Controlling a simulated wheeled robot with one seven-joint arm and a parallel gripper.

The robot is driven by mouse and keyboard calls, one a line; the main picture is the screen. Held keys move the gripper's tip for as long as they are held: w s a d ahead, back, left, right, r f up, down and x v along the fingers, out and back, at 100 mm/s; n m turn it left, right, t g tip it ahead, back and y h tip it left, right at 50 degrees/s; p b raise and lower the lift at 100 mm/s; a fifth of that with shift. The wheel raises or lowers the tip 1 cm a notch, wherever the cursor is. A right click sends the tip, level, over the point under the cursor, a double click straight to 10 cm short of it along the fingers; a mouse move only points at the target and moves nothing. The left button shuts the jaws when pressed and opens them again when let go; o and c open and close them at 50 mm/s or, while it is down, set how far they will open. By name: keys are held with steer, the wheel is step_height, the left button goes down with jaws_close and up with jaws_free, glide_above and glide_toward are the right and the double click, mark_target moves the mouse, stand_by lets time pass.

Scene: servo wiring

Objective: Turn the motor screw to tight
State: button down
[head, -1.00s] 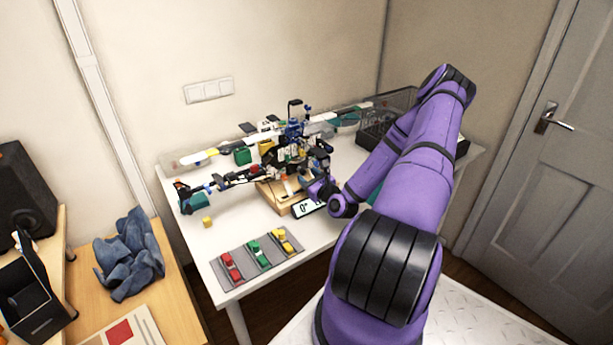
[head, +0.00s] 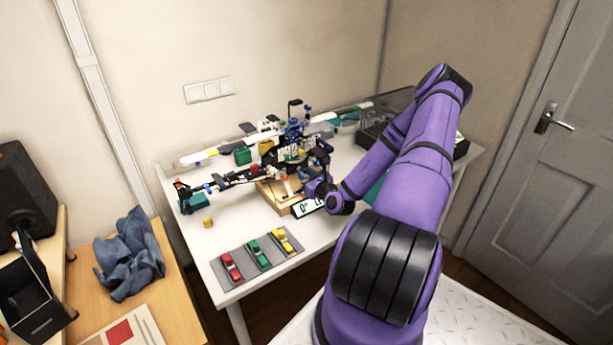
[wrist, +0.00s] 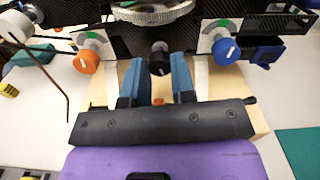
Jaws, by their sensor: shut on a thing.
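The drone-like black assembly (head: 285,155) stands on a wooden block (head: 270,193) on the white table. In the wrist view a row of knobs shows on it: an orange knob (wrist: 86,62), a black knob (wrist: 159,59) in the middle and a blue knob (wrist: 226,51). The black knob, apparently the motor screw, sits between the two blue fingertips of my gripper (wrist: 157,75), which is shut on it. Green-marked dials show above the orange and blue knobs; no mark is readable on the black one. In the head view my gripper (head: 316,188) is at the assembly's front right.
A white sign (head: 307,207) lies by the wooden block, close to my wrist. A grey mat with red, green and yellow toy cars (head: 258,252) lies at the table's front. A thin bent wire (wrist: 62,75) hangs left of my gripper. A dark crate (head: 375,138) stands back right.

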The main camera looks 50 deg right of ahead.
steer(key=m, duration=0.3)
steer(key=shift+m, duration=0.4)
steer(key=c, duration=0.9)
jaws_free()
steer(key=shift+c, duration=0.2)
steer(key=v, duration=1.1)
